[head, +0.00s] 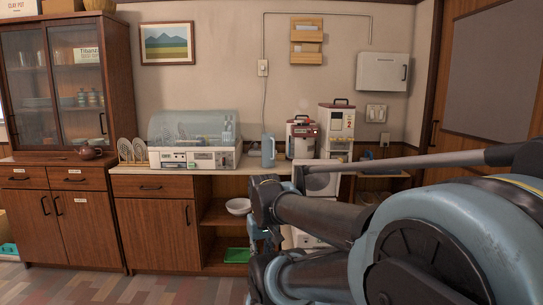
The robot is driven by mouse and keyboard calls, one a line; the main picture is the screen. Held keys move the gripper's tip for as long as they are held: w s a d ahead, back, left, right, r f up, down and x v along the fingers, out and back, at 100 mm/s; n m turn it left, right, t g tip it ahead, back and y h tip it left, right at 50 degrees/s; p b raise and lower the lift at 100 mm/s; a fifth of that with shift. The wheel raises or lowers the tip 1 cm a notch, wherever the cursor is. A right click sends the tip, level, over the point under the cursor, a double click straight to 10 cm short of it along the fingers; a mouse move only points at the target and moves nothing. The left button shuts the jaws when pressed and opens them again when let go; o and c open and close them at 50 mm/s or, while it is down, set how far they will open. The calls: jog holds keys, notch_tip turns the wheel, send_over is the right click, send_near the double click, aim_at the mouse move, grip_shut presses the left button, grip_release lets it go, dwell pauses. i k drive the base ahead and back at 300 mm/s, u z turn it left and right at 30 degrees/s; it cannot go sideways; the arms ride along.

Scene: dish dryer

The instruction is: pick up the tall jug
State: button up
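A tall blue-grey jug (268,151) stands upright on the counter in the head view. It is between the dish dryer on its left and a white-and-dark hot-water pot on its right. My arm reaches in from the lower right and ends below and in front of the counter, short of the jug. The arm's dark and blue links fill the lower right of the view. My gripper's fingers cannot be made out clearly among the links, and nothing shows to be held. No part of the arm touches the jug in the picture.
The dish dryer (194,141) with a clear lid holds dishes. A plate rack (131,151) stands left of it. The hot-water pot (301,138) and a tall white dispenser (337,128) stand close right of the jug. A white bowl (238,206) sits on a shelf below. Open floor lies in front.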

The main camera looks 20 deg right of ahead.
aim_at(267, 138)
jog(key=z, duration=0.05)
jog(key=i, duration=1)
jog(key=u, duration=0.05)
